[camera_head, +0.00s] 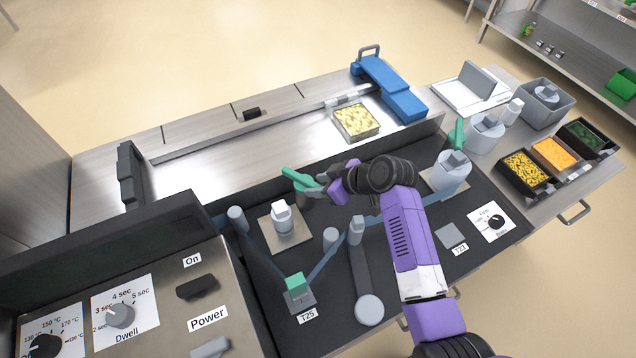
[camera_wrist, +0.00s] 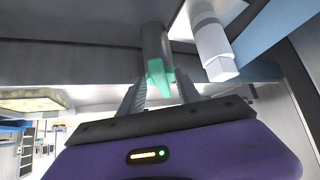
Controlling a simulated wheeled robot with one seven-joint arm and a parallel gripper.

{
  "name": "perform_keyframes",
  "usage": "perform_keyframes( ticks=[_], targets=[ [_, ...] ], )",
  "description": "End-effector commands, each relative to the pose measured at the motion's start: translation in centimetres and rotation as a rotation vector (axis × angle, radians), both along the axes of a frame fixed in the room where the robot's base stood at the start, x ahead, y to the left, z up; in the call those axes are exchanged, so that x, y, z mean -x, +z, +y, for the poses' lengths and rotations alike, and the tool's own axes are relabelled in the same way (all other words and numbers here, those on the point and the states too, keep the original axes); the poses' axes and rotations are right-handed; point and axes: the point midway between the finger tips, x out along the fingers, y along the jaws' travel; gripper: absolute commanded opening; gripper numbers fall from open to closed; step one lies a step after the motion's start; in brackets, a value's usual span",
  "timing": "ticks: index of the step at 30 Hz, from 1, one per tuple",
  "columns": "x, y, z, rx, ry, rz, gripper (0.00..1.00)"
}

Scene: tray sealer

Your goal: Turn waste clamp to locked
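A green lever (camera_head: 298,179) on a grey post stands at the back edge of the dark recessed deck. No label on it is readable, so I cannot confirm that it is the waste clamp. My gripper (camera_head: 318,189) is right beside it on the right. In the wrist view, the lever's green end (camera_wrist: 159,75) points towards my gripper (camera_wrist: 160,92), between the two spread fingers. The fingers look open, with a gap on each side. Whether either finger touches the lever is unclear. My gripper and wrist hide part of the lever in the head view.
A white knob on a plate (camera_head: 282,219) stands close in front of the lever; a white post (camera_wrist: 214,48) shows in the wrist view. A green block (camera_head: 295,283) sits at the T25 label. A food tray (camera_head: 356,122) lies behind. Another green handle (camera_head: 457,134) is to the right.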

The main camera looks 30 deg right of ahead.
Motion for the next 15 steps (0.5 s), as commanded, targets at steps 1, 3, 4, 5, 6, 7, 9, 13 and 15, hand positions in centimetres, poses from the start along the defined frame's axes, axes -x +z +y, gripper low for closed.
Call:
perform_keyframes(
  ticks=[1,3,4,5,6,7,9,13,15],
  targets=[
    [-0.14,-0.10,0.10,0.000,0.000,0.000,0.40],
    [-0.23,-0.21,0.14,0.001,0.001,0.000,0.40],
    [-0.24,-0.23,0.14,0.001,0.000,-0.001,0.40],
    [-0.25,-0.23,0.14,0.001,0.000,-0.002,0.40],
    [-0.25,-0.23,0.14,0.000,-0.001,-0.001,0.40],
    [-0.24,-0.23,0.13,0.000,-0.001,-0.001,0.40],
    [-0.24,-0.22,0.13,0.000,-0.001,-0.001,0.40],
    [-0.22,-0.22,0.13,0.000,-0.001,-0.001,0.16],
    [-0.22,-0.21,0.12,0.000,-0.001,-0.001,0.03]
  ],
)
